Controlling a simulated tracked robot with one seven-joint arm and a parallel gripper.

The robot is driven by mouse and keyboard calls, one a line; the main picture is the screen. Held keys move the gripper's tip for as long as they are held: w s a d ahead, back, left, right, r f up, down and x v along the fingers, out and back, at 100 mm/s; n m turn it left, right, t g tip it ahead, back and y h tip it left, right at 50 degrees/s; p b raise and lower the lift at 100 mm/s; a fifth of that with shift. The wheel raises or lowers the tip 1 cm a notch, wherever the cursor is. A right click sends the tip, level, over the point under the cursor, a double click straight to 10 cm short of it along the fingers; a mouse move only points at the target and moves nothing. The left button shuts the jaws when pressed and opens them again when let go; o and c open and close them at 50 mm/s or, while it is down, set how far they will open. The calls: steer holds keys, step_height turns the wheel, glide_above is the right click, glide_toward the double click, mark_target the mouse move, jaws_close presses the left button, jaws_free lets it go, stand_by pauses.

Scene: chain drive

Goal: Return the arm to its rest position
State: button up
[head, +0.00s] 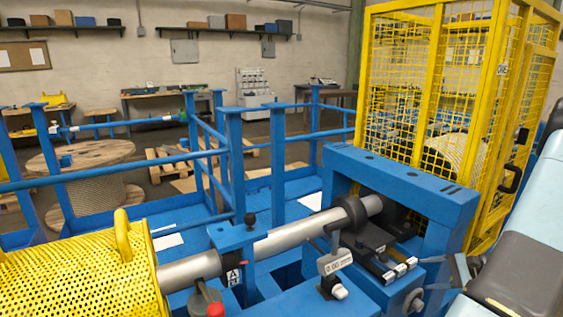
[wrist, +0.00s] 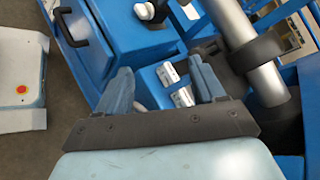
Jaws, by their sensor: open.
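My gripper (wrist: 160,68) is open in the wrist view. Its two blue-grey fingers stand apart with nothing held between them. Beyond the gap lie small white blocks (wrist: 183,97) on the blue machine, apart from the fingers as far as I can tell. In the head view my gripper (head: 455,270) shows small at the lower right, beside the blue frame of the chain drive (head: 400,185). My light blue and black arm fills the right edge and hides what is behind it.
A grey shaft (head: 290,236) runs through the blue frame, with a yellow perforated guard (head: 75,280) at left. A yellow mesh cage (head: 400,95) rises behind. Blue rails (head: 110,180) cross the left.

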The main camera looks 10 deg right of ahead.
steer(key=a+r+n+g+h, duration=0.55)
steer(key=a+r+n, duration=0.25)
steer(key=a+r, duration=1.05)
steer(key=s+a+r+n+t+h, duration=0.4)
steer(key=s+a+r+n+h, duration=0.2)
steer(key=s+a+r, duration=0.6)
steer(key=s+r, duration=0.3)
steer(key=r, duration=0.1)
steer(key=shift+s+a+r+n+t, duration=0.15)
steer(key=shift+a+r+n+t, duration=0.05)
steer(key=shift+n+t, duration=0.15)
steer(key=shift+c, duration=0.2)
stand_by(1.2)
